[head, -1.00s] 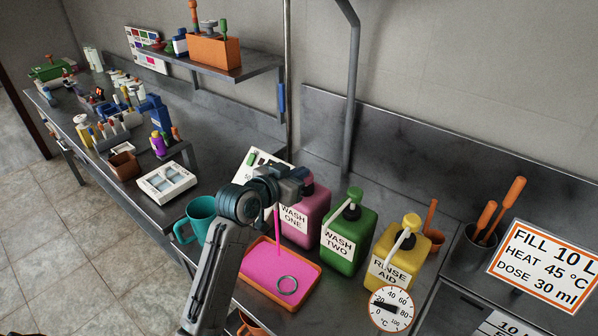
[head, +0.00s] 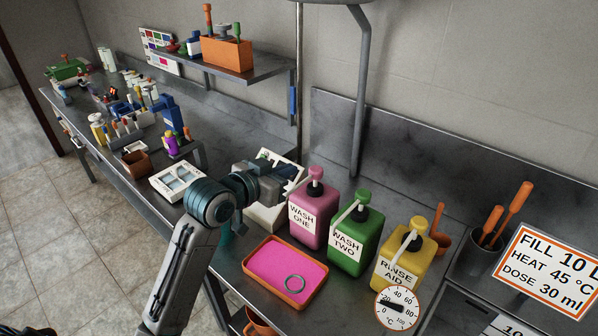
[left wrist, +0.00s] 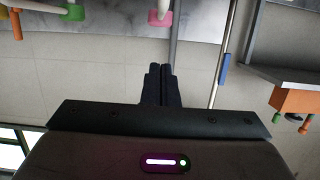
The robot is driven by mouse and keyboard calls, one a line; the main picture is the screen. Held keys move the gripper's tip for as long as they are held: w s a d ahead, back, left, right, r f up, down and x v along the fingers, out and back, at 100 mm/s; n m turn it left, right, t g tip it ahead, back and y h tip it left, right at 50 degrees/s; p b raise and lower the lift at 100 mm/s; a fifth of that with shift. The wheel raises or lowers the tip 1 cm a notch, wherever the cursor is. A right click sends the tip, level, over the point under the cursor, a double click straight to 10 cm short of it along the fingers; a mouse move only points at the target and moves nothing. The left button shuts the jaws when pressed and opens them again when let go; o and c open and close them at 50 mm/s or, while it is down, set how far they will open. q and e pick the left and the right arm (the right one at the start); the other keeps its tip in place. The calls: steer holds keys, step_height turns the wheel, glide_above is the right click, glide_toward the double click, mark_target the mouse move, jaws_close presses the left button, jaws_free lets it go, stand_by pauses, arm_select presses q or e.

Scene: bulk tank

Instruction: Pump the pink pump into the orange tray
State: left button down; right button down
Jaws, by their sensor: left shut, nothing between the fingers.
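The pink pump bottle (head: 311,218), labelled WASH ONE, stands upright on the steel counter with its pink pump head (head: 316,173) uncovered. My right gripper is out of view.
A green WASH TWO bottle (head: 356,240) and a yellow RINSE AID bottle (head: 402,260) stand right of the pink one. A round dial (head: 397,308) is in front. A shelf (head: 240,66) hangs at the back left.

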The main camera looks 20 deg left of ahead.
arm_select(q)
steer(key=shift+s+a+r, duration=0.15)
steer(key=shift+s, duration=0.3)
steer(key=shift+s+r, duration=0.2)
steer(key=shift+s, duration=0.2)
stand_by(0.5)
